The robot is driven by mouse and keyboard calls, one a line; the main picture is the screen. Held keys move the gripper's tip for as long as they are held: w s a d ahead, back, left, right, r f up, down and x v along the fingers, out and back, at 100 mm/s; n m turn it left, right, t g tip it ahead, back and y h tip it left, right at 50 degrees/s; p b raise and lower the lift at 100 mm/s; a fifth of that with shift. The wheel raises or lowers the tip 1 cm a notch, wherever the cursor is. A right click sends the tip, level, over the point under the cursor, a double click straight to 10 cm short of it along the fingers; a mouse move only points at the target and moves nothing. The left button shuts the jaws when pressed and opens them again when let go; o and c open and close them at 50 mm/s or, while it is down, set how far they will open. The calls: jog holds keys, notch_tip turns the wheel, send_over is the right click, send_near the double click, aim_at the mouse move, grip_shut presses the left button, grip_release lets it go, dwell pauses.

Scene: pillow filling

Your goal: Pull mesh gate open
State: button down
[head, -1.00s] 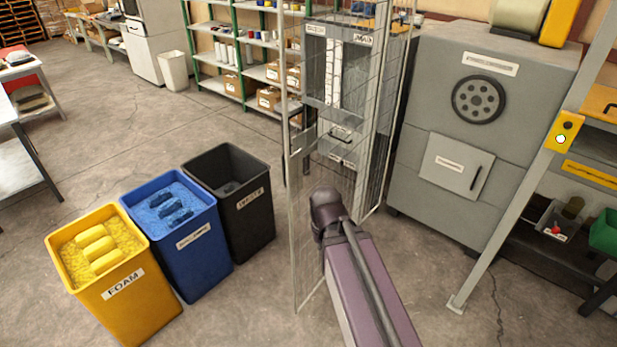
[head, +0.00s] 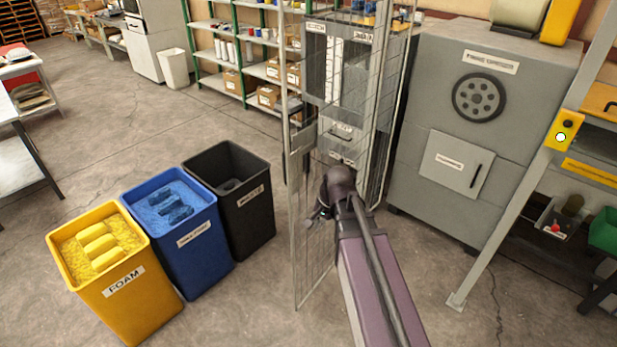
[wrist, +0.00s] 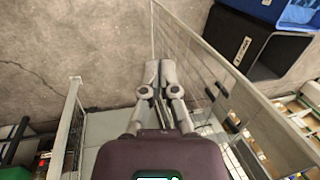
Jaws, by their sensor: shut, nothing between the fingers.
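The mesh gate (head: 309,225) stands in the middle of the head view, a tall wire panel in a thin pale frame seen at a steep angle. In the wrist view the mesh gate (wrist: 212,75) runs down the right of my fingers. My gripper (wrist: 158,68) shows there with its fingertips together and nothing between them, close beside the mesh. I cannot tell whether it touches the gate. In the head view my gripper (head: 318,216) is small and partly hidden behind my arm, near the gate's free edge. A flat plate (head: 301,140) sits on that edge.
Foam (head: 113,270), blue (head: 187,245) and black (head: 243,210) bins stand left of the gate. A grey machine cabinet (head: 440,90) and a slanted post (head: 515,225) stand to the right. Open floor lies in front of the gate.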

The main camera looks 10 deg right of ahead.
jog(key=w+d+r+m+t+y, duration=0.2)
jog(key=w+d+m, duration=0.2)
jog(key=w+m, duration=0.45)
jog(key=m+t+y, duration=0.1)
jog(key=m+t, duration=0.2)
jog(key=m, duration=0.8)
send_near(305, 178)
jog(key=shift+n, duration=0.25)
jog(key=s+d, duration=0.1)
jog(key=s, duration=0.1)
jog(key=s+d+r, duration=0.1)
jog(key=d, duration=0.1)
jog(key=shift+s+d+p, duration=0.2)
jog(key=shift+s+p, duration=0.1)
jog(key=shift+s, duration=0.1)
jog(key=shift+w+f, duration=0.1)
jog(key=b+x, duration=0.2)
jog(key=x, duration=0.1)
jog(key=r+b+x, duration=0.1)
jog(key=b+x, duration=0.1)
jog(key=x, duration=0.2)
jog(key=w+a+b+x, duration=0.1)
jog(key=b+x, duration=0.2)
jog(key=x, duration=0.1)
jog(key=shift+w+a, duration=0.1)
jog(key=shift+a, duration=0.05)
jog(key=shift+w+a, duration=0.55)
jog(key=shift+w, duration=0.05)
